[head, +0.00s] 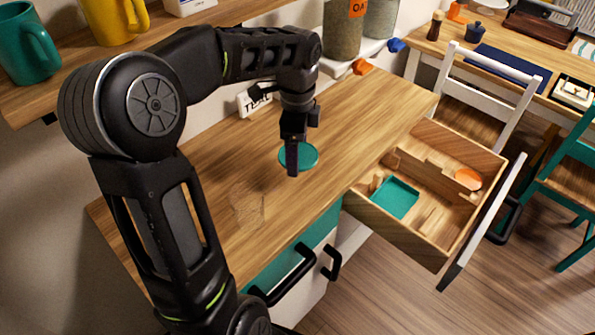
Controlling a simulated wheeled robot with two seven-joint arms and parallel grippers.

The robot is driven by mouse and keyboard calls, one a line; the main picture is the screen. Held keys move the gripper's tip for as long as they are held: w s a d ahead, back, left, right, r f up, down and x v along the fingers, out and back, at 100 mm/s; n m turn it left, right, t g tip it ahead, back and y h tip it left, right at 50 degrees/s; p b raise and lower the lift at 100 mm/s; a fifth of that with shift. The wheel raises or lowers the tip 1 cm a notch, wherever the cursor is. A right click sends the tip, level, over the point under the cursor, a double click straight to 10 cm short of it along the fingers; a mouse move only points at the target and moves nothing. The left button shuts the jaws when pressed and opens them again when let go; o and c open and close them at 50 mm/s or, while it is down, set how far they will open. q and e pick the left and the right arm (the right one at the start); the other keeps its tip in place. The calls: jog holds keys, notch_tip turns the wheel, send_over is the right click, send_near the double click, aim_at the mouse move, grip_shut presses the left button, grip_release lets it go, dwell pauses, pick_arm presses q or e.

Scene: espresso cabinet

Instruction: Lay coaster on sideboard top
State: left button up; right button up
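The coaster, a round teal disc (311,157), is at the middle of the wooden sideboard top (215,160). It looks level; I cannot tell whether it rests on the wood or is held just above it. My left gripper (292,170) points down at the coaster and its fingers cover the disc's left-middle part. The fingers line up one behind the other, so any gap between them is hidden. My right gripper is not in view.
A transparent glass (248,205) stands near the sideboard's front left. An open drawer (432,249) at the right holds a teal square (395,198) and an orange disc (467,179). Mugs (25,50) stand on the upper shelf.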

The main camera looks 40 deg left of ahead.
pick_arm(q)
jog(key=shift+f, duration=1.55)
jog(key=shift+f, duration=1.9)
jog(key=o, duration=1.4)
jog(key=shift+f, duration=0.15)
jog(key=shift+c, duration=0.2)
notch_tip(320, 180, up, 12)
jog(key=shift+r, duration=0.2)
